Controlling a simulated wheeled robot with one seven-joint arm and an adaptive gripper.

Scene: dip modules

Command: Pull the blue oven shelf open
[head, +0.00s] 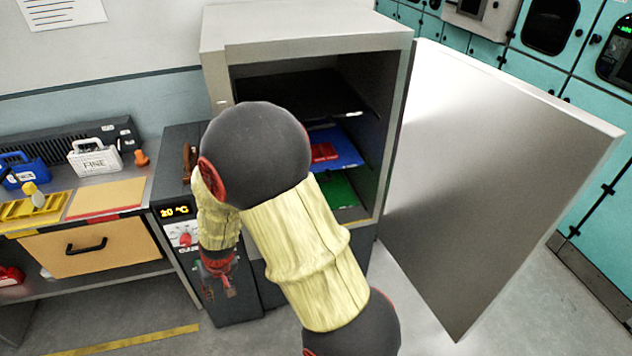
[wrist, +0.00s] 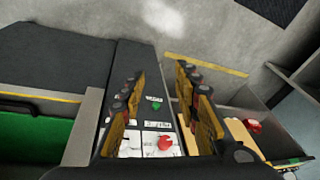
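The oven (head: 310,42) stands open in the head view. Inside, the blue oven shelf (head: 346,150) lies between a black shelf above and a green shelf below. A red patch (head: 325,152) shows on its surface. My arm covers the blue shelf's left part. My gripper (head: 218,283) is pointed down, outside the oven to its left, in front of the control panel. In the wrist view my gripper (wrist: 160,85) has its fingers apart with nothing held between them. I cannot make out the blue shelf in the wrist view.
The oven door (head: 490,170) is swung wide to the right. The control panel (head: 183,235) with a temperature display and red knob is close to my gripper. A bench with an orange drawer (head: 90,245) stands left. The green shelf (wrist: 35,135) shows in the wrist view.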

